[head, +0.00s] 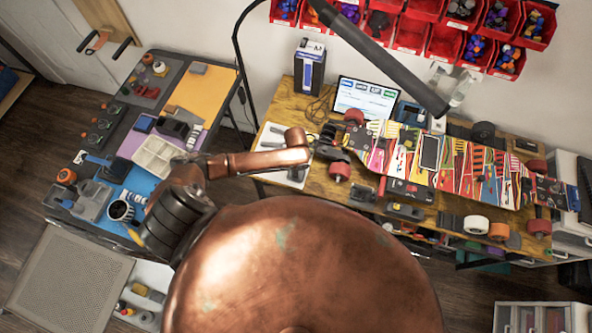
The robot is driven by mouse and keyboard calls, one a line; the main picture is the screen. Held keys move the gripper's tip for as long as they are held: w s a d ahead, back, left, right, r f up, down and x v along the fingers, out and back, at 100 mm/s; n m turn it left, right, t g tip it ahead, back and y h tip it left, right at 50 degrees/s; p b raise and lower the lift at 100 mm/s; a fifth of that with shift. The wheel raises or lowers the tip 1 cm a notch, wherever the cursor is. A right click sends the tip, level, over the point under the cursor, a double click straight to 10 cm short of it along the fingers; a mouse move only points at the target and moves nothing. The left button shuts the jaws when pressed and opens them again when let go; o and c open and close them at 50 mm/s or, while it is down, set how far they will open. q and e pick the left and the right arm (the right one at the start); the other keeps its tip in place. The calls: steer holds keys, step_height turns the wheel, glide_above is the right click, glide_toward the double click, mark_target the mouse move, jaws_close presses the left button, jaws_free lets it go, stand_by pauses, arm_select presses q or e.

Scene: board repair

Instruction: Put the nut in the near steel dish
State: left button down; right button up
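I cannot make out the nut in the head view, and I cannot pick out the near steel dish with certainty. My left arm comes in from the left and reaches right, over the left end of the wooden workbench (325,188). My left gripper (326,147) is dark and small, by the skateboard's left truck and its red wheels (340,172). Its fingers blend with the dark parts there, so I cannot tell whether it is open or holds anything. My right gripper is not in view.
A patterned skateboard (429,152) lies across the workbench, with a laptop (366,98) behind it. Loose wheels (477,224) lie along the front edge. A lamp arm (385,60) hangs above. A side table (200,92) at left holds tools and a tray (157,157).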

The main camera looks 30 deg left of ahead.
arm_select(q)
steer(key=shift+f, duration=0.25)
steer(key=c, duration=1.7)
jaws_free()
steer(key=shift+c, duration=0.5)
steer(key=shift+c, duration=0.7)
step_height(320, 180, up, 8)
steer(key=p, duration=0.8)
steer(key=shift+f+p, duration=0.25)
steer(key=shift+p, duration=0.05)
